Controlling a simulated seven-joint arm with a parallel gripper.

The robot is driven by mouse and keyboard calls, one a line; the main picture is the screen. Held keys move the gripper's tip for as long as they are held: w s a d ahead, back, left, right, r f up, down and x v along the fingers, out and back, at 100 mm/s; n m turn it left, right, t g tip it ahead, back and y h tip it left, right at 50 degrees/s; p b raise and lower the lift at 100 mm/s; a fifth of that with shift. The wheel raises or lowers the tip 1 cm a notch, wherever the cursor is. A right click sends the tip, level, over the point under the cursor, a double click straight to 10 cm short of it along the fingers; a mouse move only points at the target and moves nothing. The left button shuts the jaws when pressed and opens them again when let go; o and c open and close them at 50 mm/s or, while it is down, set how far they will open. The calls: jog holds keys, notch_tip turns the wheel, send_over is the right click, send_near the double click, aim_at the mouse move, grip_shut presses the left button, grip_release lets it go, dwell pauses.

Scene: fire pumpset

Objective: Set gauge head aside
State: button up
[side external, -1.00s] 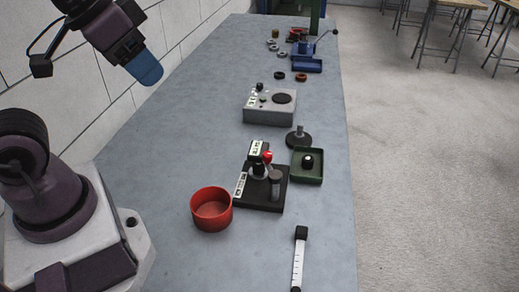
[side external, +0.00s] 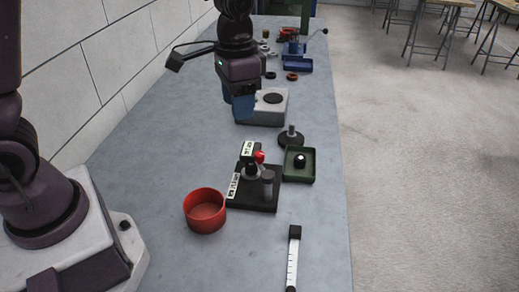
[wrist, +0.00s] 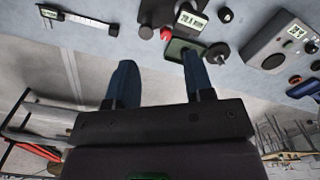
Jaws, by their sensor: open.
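The gauge head (side external: 248,151), a small dark block with a pale display, sits on top of the black-based pump set (side external: 262,200). Its lit display also shows at the top of the wrist view (wrist: 190,18). A red knob (side external: 259,157) is beside it, and a grey cylinder (side external: 267,183) stands on the same base. My gripper (side external: 240,108) hangs with blue fingers down, beyond the pump set and in front of the grey instrument box. In the wrist view its two fingers (wrist: 160,80) are apart with nothing between them.
A green tray (side external: 288,176) holding a black knob is right of the pump set, with a black disc with a stem (side external: 291,138) behind it. A red bowl (side external: 205,211) stands left. A white gauge strip (side external: 292,262) lies in front. The grey box (side external: 271,117) is close to my gripper.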

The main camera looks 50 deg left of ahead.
aim_at(260, 153)
jog(key=shift+m, duration=0.9)
jog(key=w+f, duration=0.1)
jog(key=f, duration=0.3)
jog(key=w+f, duration=0.2)
jog(key=f, duration=0.3)
jog(key=w+f, duration=0.1)
jog(key=f, duration=0.3)
jog(key=shift+w+d+f, duration=0.15)
jog(key=shift+d+f, duration=0.2)
grip_shut()
